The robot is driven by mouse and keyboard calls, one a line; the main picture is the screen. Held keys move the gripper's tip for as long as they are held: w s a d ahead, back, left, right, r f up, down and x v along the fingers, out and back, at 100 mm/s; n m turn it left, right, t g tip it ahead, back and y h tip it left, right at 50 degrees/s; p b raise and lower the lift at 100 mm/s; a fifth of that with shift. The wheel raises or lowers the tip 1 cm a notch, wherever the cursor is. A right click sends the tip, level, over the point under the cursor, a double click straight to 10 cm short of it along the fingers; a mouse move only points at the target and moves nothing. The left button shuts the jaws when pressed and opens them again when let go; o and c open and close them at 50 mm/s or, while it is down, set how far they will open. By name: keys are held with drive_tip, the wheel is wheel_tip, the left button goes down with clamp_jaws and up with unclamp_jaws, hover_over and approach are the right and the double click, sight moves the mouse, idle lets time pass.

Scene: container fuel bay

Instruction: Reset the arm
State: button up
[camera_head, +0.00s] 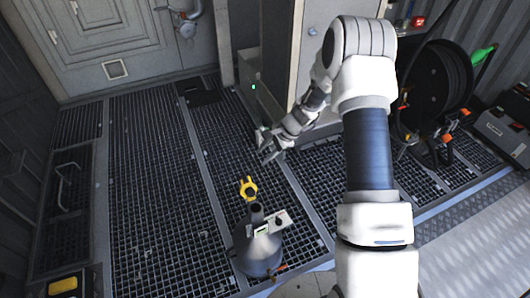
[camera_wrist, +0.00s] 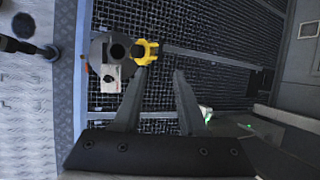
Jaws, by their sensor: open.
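My arm rises on the right of the head view, bends at the top and reaches down to the left. My gripper (camera_head: 266,152) is at its end, above the grated floor. In the wrist view my gripper (camera_wrist: 162,75) shows two dark fingers standing apart with nothing between them. A grey funnel-shaped vessel (camera_head: 260,250) with a yellow clamp-like part (camera_head: 248,188) stands below my gripper in the head view. In the wrist view the yellow part (camera_wrist: 146,52) shows just beyond the left fingertip; I cannot tell whether they touch.
A grey cabinet (camera_head: 308,50) with a green light stands behind my gripper. A hose reel (camera_head: 437,88) with a green nozzle is at the right, beside a dark box (camera_head: 505,130). The grated floor (camera_head: 150,180) at the left is mostly clear.

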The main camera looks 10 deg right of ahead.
drive_tip(key=shift+r, duration=0.1)
idle(0.4)
drive_tip(key=s+r+n+t+h+p, duration=0.15)
drive_tip(key=s+r+n, duration=0.3)
drive_tip(key=r, duration=0.95)
drive_tip(key=s+r+n+g+p, duration=0.1)
drive_tip(key=s+r+n+p, duration=0.15)
drive_tip(key=s+r, duration=0.75)
drive_tip(key=s+d+r+n+t+h+p, duration=0.1)
drive_tip(key=s+d+r+n+h+p, duration=0.1)
drive_tip(key=s+r, duration=0.6)
drive_tip(key=s+d+r+n+t+h+p, duration=0.1)
drive_tip(key=s+d+r+n, duration=0.3)
drive_tip(key=s+r, duration=0.5)
drive_tip(key=shift+d+r+n+t+h+p, duration=0.3)
drive_tip(key=shift+r+t+h+p, duration=0.1)
drive_tip(key=shift+t+h, duration=0.15)
drive_tip(key=shift+c, duration=0.2)
idle(0.6)
